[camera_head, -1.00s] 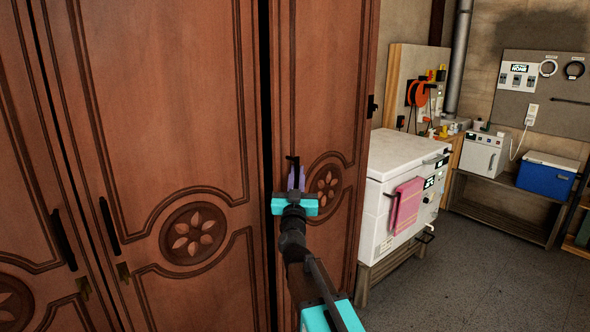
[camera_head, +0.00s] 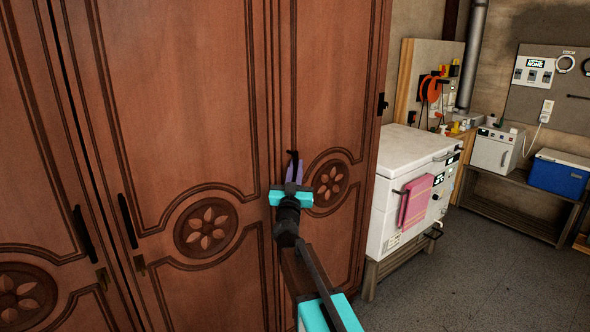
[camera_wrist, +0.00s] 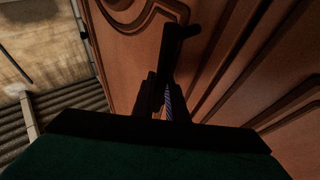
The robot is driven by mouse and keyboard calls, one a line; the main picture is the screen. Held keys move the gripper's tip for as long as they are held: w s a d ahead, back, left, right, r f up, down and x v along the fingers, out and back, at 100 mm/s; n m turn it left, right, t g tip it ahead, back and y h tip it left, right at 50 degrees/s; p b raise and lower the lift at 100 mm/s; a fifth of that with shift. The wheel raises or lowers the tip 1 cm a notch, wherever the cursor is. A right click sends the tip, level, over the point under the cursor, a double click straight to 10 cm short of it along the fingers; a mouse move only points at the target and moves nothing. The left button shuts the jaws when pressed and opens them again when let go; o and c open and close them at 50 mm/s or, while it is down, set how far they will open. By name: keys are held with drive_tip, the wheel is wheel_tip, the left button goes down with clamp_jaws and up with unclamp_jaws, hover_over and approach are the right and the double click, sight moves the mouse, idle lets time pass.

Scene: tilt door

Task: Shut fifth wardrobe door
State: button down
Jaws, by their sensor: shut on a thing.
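The rightmost wardrobe door (camera_head: 333,95) is brown carved wood with a flower rosette. It stands level or nearly level with the wide door (camera_head: 175,90) to its left, with only a thin dark line between them. My gripper (camera_head: 294,170) is at this door's left edge, shut on its dark handle (camera_head: 293,155). In the wrist view the handle (camera_wrist: 178,42) rises from between the fingers of my gripper (camera_wrist: 163,92), in front of the door panel (camera_wrist: 130,55). The fingers hide the lower part of the handle.
Other wardrobe doors with dark handles (camera_head: 127,220) stand to the left. A white appliance (camera_head: 405,165) with a pink towel (camera_head: 415,202) stands close right of the wardrobe. A blue cooler (camera_head: 560,172) sits on a low shelf at the right. The grey floor (camera_head: 490,275) there is clear.

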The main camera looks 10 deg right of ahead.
drive_tip(key=shift+w+a, duration=0.1)
drive_tip(key=shift+a, duration=0.15)
drive_tip(key=c, duration=2)
unclamp_jaws()
drive_tip(key=b+v, duration=0.1)
drive_tip(key=v, duration=1.3)
drive_tip(key=shift+d, duration=0.2)
